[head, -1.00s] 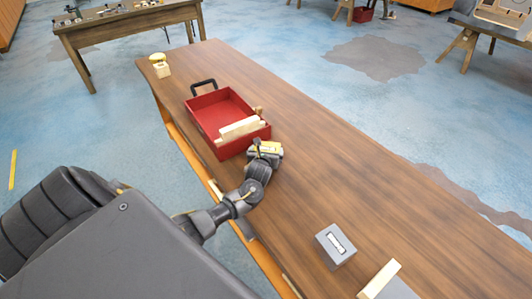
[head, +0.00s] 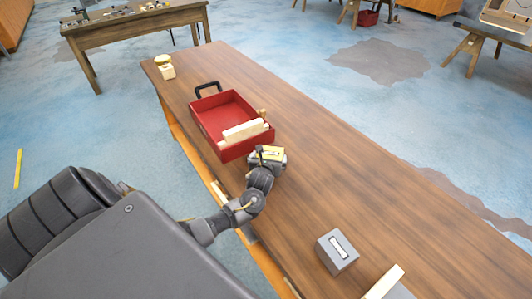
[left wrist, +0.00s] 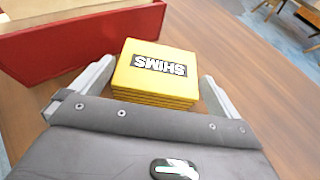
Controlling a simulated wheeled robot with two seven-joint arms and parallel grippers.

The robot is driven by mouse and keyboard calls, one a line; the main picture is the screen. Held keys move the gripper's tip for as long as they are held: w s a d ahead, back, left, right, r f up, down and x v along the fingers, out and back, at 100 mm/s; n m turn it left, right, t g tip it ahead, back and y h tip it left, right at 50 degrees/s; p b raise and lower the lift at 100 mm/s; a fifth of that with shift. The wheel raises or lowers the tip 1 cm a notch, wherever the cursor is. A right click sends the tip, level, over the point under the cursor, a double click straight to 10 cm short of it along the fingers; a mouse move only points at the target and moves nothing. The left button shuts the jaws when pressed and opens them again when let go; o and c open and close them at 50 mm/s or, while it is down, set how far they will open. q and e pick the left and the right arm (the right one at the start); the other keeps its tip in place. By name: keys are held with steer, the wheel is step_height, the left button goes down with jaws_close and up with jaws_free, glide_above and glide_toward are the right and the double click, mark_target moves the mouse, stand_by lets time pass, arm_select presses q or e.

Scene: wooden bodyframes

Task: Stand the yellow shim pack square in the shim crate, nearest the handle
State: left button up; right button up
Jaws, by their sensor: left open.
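The yellow shim pack (left wrist: 157,72), a flat-topped stack labelled SHIMS, stands on the wooden table beside the near end of the shim crate. It shows small in the head view (head: 270,153). My left gripper (left wrist: 150,92) is open, with one finger on each side of the pack. In the head view my left gripper (head: 266,160) partly covers the pack. The red shim crate (head: 206,121) has a black handle (head: 207,87) at its far end. Pale wooden pieces (head: 244,130) lie in its near end; the floor toward the handle looks bare. My right gripper is out of view.
A grey labelled block (head: 337,251) and a pale wooden piece (head: 384,283) lie at the near end of the table. A pale block with a yellow top (head: 165,68) stands at the far end. The table (head: 350,180) right of the crate is clear.

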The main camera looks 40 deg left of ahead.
arm_select(q)
steer(key=v, duration=0.8)
steer(key=shift+r+p, duration=0.15)
steer(key=shift+p, duration=0.25)
steer(key=shift+s+d, duration=0.5)
steer(key=shift+s, duration=0.25)
steer(key=shift+c, duration=0.2)
